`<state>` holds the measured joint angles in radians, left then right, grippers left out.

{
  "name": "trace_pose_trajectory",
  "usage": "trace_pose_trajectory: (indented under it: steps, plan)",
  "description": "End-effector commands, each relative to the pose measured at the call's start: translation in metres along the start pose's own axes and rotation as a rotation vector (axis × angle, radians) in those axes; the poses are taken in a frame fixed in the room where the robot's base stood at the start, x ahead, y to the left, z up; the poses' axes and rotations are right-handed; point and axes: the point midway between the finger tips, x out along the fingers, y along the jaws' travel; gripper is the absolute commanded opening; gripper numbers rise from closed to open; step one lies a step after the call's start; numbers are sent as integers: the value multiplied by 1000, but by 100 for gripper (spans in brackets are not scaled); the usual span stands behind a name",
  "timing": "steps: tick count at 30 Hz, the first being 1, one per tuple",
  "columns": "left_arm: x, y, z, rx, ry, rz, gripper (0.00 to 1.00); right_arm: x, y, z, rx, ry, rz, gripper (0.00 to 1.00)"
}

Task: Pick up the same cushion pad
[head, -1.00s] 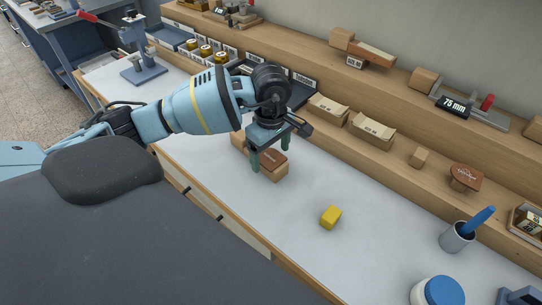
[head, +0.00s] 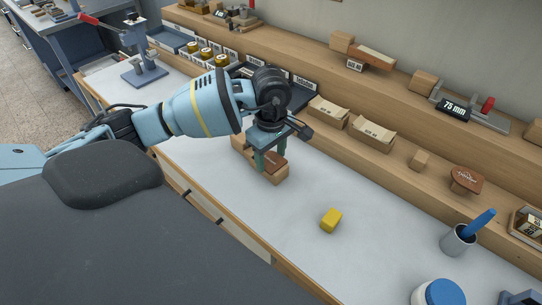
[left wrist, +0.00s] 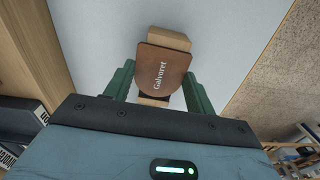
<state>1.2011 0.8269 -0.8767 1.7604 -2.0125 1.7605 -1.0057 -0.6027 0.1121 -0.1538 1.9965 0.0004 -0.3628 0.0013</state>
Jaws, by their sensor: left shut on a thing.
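The cushion pad, as I take it, is a brown piece (left wrist: 162,70) lettered "Galvoret" that lies over a pale wooden block (left wrist: 169,38). In the head view the brown piece (head: 273,162) sits on the block (head: 271,178) at the worktop's left part. My left gripper (head: 270,160) is above it, pointing down, with its green fingers close on either side. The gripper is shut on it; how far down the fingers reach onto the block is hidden. In the left wrist view the left gripper (left wrist: 160,88) has the brown piece between its fingers. My right gripper is not in view.
A yellow block (head: 330,220) lies on the clear white worktop (head: 290,238). A grey cup (head: 458,239) with a blue tool and a blue-lidded jar (head: 440,292) stand at the right. Stepped wooden shelves (head: 400,172) run along the back.

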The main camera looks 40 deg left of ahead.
Motion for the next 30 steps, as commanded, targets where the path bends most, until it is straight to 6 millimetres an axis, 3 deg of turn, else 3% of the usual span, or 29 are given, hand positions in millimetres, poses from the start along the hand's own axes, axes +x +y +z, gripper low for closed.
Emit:
trace_pose_trajectory:
  steps: [4,8,12,20,30]
  plan:
    - [-7,0,0,0,0,2,34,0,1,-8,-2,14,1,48]
    - [-18,1,0,0,0,2,34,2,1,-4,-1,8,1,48]
    - [-40,1,0,1,0,4,34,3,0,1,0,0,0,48]
    - [-42,-46,-10,0,3,-2,34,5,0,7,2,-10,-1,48]
    - [-48,-120,-24,-2,4,-5,34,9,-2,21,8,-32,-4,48]
